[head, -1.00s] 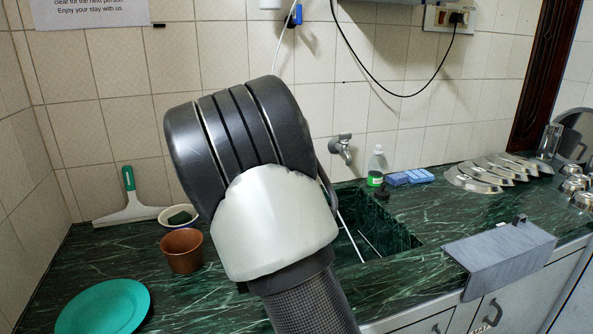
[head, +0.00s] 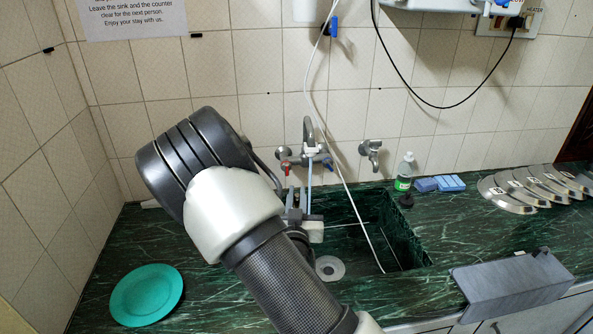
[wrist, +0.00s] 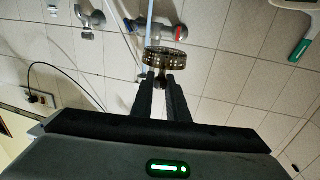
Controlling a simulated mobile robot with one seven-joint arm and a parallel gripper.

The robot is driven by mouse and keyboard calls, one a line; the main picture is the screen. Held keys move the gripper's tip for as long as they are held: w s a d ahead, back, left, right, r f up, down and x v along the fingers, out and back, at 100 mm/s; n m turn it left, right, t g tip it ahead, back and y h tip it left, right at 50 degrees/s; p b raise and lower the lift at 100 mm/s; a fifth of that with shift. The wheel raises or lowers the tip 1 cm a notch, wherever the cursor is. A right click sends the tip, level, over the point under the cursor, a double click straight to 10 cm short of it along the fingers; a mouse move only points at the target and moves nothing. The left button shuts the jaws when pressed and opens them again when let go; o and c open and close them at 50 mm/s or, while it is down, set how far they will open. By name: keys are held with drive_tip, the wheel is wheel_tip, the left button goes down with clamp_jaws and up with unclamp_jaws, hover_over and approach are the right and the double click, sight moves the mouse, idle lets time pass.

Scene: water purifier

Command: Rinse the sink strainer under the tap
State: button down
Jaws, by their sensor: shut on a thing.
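The sink strainer (wrist: 163,57) is a dark metal ring-shaped basket with small holes. In the wrist view my gripper (wrist: 161,80) is shut on its lower knob or stem. The mixer tap (head: 308,150), with a red and a blue handle, is on the wall behind the sink (head: 405,245). It also shows in the wrist view (wrist: 160,28), just beyond the strainer. In the head view my gripper (head: 302,205) is over the sink's left part, below and in front of the tap; the strainer cannot be made out there.
A second tap (head: 371,153), a green soap bottle (head: 403,172) and blue sponges (head: 438,184) are at the back. A white cord (head: 350,185) hangs into the sink. Metal lids (head: 530,188) lie right, a teal plate (head: 146,294) left, a grey holder (head: 510,285) front right.

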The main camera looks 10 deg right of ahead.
drive_tip(key=shift+s+a+r, duration=0.1)
drive_tip(key=shift+r, duration=0.25)
drive_tip(key=shift+w+d+f, duration=0.2)
drive_tip(key=shift+w, duration=0.2)
drive_tip(key=w+d+f+b, duration=0.1)
drive_tip(key=w+d+b, duration=0.1)
drive_tip(key=w, duration=0.4)
drive_tip(key=w+d+f+b, duration=0.1)
drive_tip(key=w+d+f, duration=0.1)
drive_tip(key=w+d, duration=0.2)
drive_tip(key=shift+w+f+b, duration=0.25)
drive_tip(key=shift+w+b, duration=0.1)
drive_tip(key=shift+w, duration=1.05)
drive_tip(key=shift+s+d+b, duration=0.2)
drive_tip(key=shift+d+b, duration=0.15)
